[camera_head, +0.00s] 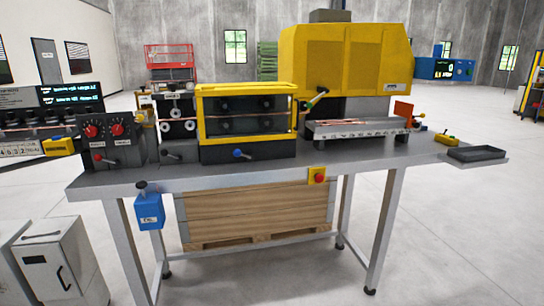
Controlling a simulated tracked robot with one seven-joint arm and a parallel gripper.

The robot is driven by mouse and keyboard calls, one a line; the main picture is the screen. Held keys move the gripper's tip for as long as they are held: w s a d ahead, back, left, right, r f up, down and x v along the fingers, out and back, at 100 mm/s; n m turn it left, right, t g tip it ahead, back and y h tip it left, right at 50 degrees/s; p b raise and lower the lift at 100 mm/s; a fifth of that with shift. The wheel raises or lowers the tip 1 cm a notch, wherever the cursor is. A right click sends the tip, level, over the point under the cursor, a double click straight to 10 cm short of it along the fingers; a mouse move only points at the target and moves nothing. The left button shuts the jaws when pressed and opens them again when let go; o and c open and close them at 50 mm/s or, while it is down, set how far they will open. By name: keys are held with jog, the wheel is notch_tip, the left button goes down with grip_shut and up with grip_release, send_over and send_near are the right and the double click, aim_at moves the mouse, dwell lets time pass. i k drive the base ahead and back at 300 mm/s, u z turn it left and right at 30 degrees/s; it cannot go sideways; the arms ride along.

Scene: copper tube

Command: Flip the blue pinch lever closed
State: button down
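The blue-knobbed lever (238,153) is on the dark front base of the yellow-framed machine (246,88), in the middle of the bench. Its blue knob is at the left end of a short arm that seems to reach right. The picture is too small to tell whether it stands open or closed. A copper-coloured tube (247,116) seems to run across inside the yellow frame. My gripper and arm are not in view.
Left are a red-knobbed lever (97,157) and a dark-knobbed lever (165,154). A blue oil box (149,211) and red stop button (319,177) hang at the front edge.

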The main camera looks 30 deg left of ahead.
aim_at(237, 152)
jog(key=u, duration=0.2)
jog(key=i, duration=0.85)
jog(key=u, duration=0.7)
jog(key=i, duration=0.3)
jog(key=u, duration=0.4)
jog(key=k, duration=0.9)
jog(key=u, duration=0.15)
jog(key=i, duration=0.9)
jog(key=z, duration=0.1)
